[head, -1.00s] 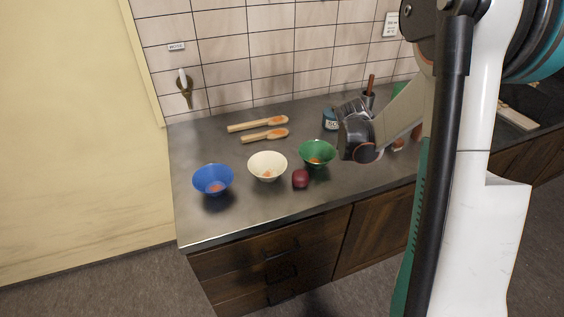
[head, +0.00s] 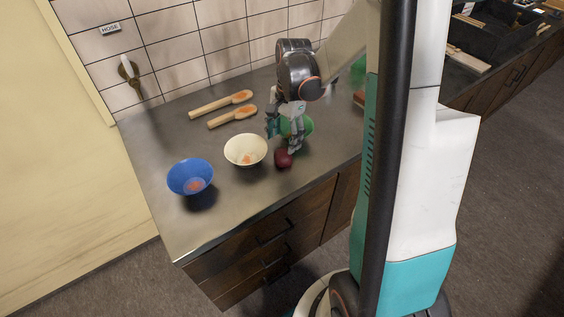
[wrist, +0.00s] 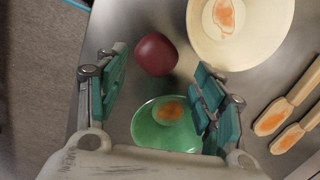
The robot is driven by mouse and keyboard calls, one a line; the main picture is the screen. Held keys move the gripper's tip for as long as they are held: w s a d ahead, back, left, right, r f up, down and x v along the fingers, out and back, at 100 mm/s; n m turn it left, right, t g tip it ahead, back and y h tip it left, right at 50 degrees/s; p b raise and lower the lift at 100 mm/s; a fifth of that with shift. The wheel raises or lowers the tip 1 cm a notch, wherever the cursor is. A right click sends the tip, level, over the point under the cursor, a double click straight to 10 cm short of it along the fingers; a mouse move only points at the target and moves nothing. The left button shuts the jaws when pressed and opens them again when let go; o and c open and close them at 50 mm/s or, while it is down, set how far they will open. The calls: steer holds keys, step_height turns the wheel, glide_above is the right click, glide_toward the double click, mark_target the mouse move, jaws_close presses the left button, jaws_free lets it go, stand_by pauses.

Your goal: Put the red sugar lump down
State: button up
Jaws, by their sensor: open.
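The red sugar lump (head: 283,159), dark red and rounded, rests on the counter in front of the green bowl (head: 306,126). In the wrist view the lump (wrist: 155,53) lies ahead of the fingertips, nearer the left finger, with grey counter around it. My gripper (head: 284,139) is over the green bowl, close behind the lump. It is open and holds nothing; in the wrist view its two fingers (wrist: 165,90) stand wide apart on either side of the green bowl (wrist: 146,137). The gripper partly hides the green bowl in the head view.
A cream bowl (head: 236,158) stands left of the lump and a blue bowl (head: 182,181) farther left. Each bowl has an orange-red patch inside. Two wooden spoons (head: 211,108) lie behind them. The counter's front left is clear up to its edge. A tiled wall rises behind.

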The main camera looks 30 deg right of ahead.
mark_target(284, 152)
steer(key=shift+s+a+f+b, duration=0.15)
steer(key=shift+f+b, duration=0.6)
steer(key=shift+f, duration=1.05)
steer(key=shift+s+a+f+b, duration=0.1)
steer(key=shift+f+b, duration=0.6)
steer(key=shift+f, duration=1.05)
steer(key=shift+r, duration=0.1)
steer(key=c, duration=1)
steer(key=shift+o, duration=0.2)
